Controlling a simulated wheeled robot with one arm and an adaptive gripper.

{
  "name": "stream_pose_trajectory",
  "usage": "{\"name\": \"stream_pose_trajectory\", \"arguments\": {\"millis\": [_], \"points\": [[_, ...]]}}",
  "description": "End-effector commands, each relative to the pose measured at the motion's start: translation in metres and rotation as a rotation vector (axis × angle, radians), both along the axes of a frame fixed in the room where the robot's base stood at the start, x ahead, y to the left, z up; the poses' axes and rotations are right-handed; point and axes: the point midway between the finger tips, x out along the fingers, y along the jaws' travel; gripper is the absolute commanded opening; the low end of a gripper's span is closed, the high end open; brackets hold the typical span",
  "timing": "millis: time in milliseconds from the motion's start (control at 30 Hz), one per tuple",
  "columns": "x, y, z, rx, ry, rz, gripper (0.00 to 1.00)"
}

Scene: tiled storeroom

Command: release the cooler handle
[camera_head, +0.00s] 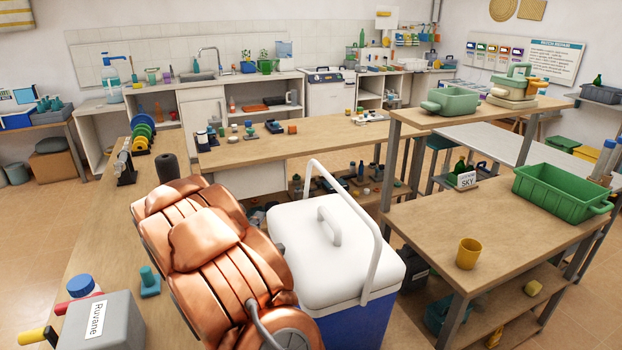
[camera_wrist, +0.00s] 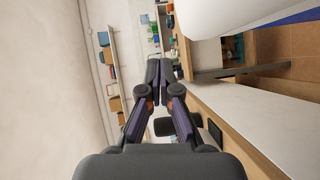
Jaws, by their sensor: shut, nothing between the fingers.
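The cooler (camera_head: 305,262) has a white lid and a blue body and stands right of my copper-coloured arm. Its white carrying handle (camera_head: 352,203) arches up over the lid, free of any fingers. A smaller fixed grip (camera_head: 329,226) sits on the lid. My gripper (camera_wrist: 158,70) shows in the wrist view with its dark fingers together and nothing between them. In that view a white rounded surface with a blue edge, likely the cooler (camera_wrist: 225,14), lies to the upper right, apart from the fingertips. I cannot make out my fingers in the head view.
A wooden counter (camera_head: 100,225) runs along the left, with a grey box (camera_head: 103,322) and a teal item (camera_head: 149,281). A wooden table (camera_head: 420,215) at right holds a green crate (camera_head: 560,192) and yellow cup (camera_head: 468,253). Another wooden worktop (camera_head: 290,142) stands behind the cooler.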

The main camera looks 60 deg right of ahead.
Motion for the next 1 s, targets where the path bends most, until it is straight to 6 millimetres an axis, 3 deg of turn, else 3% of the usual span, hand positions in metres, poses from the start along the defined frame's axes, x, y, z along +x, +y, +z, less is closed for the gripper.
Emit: {"name": "stream_pose_trajectory", "arguments": {"millis": [133,400,667,1000], "points": [[-0.032,-0.031,0.009,-0.238,0.126,-0.113,0.0],[-0.062,-0.046,0.028,-0.479,0.268,-0.229,0.0],[-0.065,-0.056,0.035,-0.512,0.291,-0.248,0.0],[-0.057,-0.095,0.049,-0.51,0.288,-0.247,0.0]]}}
